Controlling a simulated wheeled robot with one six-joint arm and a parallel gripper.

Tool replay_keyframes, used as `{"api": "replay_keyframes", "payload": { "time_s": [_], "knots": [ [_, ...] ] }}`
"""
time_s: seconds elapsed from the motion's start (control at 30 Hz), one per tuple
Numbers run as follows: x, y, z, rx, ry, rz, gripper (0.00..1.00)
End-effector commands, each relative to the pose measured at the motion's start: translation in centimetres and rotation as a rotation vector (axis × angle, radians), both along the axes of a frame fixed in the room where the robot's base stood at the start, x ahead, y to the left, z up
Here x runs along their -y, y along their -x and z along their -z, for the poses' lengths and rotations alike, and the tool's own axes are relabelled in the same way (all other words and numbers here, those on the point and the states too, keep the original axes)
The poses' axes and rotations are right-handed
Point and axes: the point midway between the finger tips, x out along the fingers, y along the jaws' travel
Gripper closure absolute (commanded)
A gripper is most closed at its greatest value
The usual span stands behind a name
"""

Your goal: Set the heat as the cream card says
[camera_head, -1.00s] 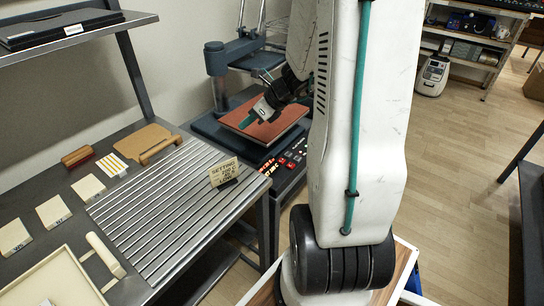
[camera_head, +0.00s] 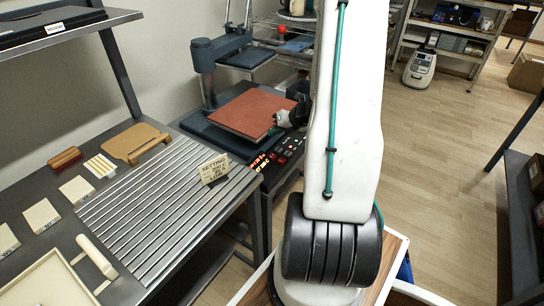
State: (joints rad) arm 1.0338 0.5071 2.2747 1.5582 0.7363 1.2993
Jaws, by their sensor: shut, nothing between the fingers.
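The cream card (camera_head: 214,168) stands upright on the ribbed metal board, with dark lettering headed "SETTING"; its smaller lines are too small to read surely. The heat press has a dark base and column (camera_head: 207,83) with a reddish-brown pad (camera_head: 253,112) on top. Its control panel (camera_head: 284,152), with lit red and pale keys, lies at the front right of the base. My gripper (camera_head: 275,130) is shut and empty, low beside the pad's right front edge, above the panel's back end. Its tips are small and partly hidden by dark parts around them.
A shelf (camera_head: 60,35) overhangs the bench. Open floor (camera_head: 440,150) lies at the right.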

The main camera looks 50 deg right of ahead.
Motion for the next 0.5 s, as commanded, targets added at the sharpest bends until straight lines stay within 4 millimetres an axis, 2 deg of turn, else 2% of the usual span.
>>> {"api": "replay_keyframes", "payload": {
  "time_s": [0.3, 0.5],
  "knots": [
    [-0.1, 0.0, 4.6, -0.003, -0.003, 0.001, 1.0],
    [-0.1, 0.0, 6.7, -0.002, -0.002, -0.001, 1.0]
  ]
}}
